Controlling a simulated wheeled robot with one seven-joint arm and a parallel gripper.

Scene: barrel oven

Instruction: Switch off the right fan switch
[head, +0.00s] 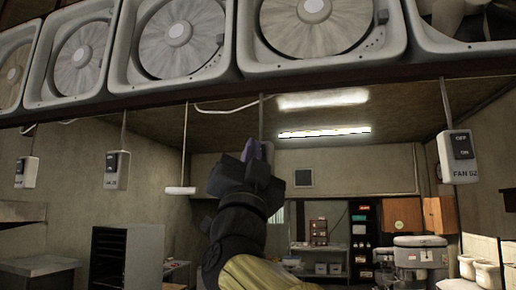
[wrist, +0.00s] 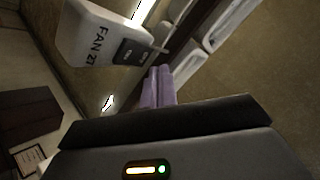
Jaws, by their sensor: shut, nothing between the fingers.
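A white hanging switch box marked FAN 02 (head: 461,172), with a dark OFF/ON rocker, is at the right in the head view. My gripper (head: 258,151) is raised mid-view, well left of that box, its purple fingers together and empty. In the wrist view, the fingers (wrist: 158,87) point toward a white box lettered FAN (wrist: 92,37) with a dark rocker panel; its number is hard to read. The fingertips appear close below this panel; contact cannot be told. In the head view a cord drops behind my gripper, which hides what hangs there.
Large fans (head: 178,38) line the overhead beam. Two more switch boxes (head: 117,170) (head: 27,172) hang at the left, and a white bar (head: 180,190) hangs on a cord. A mixer (head: 413,262) and shelves (head: 362,240) stand behind. The air between my gripper and FAN 02 looks clear.

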